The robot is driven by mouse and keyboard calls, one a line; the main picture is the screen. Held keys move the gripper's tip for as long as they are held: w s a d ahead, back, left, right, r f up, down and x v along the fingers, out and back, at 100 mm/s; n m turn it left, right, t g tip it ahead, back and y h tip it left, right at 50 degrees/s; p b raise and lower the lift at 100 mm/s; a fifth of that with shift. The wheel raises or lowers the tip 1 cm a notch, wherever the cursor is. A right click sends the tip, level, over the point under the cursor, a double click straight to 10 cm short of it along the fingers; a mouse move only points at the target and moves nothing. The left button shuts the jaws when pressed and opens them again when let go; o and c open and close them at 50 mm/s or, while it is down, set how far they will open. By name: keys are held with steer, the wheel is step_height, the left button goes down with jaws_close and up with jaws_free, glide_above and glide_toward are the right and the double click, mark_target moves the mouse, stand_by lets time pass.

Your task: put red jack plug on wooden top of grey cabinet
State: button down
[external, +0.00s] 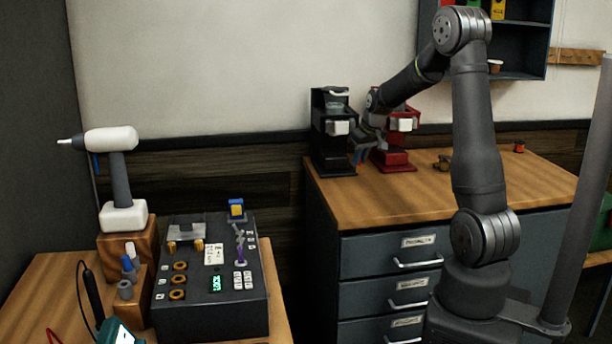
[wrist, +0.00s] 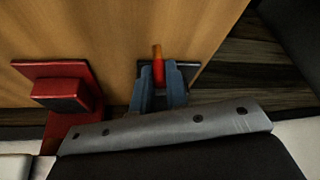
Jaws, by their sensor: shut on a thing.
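The red jack plug (wrist: 158,70) shows in the wrist view between the fingertips of my gripper (wrist: 159,76), with a brass-coloured tip pointing away from the fingers. My gripper is shut on it. In the external view my gripper (external: 360,152) hangs over the back left of the wooden top (external: 430,190) of the grey cabinet (external: 370,265), close to the black brewer.
A black brewer (external: 328,130) and a red brewer (external: 395,158) stand at the back of the top, close to my gripper. Small brown items (external: 443,162) lie to the right. The front of the top is clear. A control box (external: 210,295) stands on a separate table at left.

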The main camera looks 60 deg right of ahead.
mark_target(359, 169)
steer(key=shift+f, duration=2.05)
steer(key=c, duration=1.4)
jaws_free()
steer(key=shift+f, duration=0.1)
steer(key=shift+r, duration=0.5)
steer(key=v, duration=1.1)
steer(key=shift+s, duration=0.25)
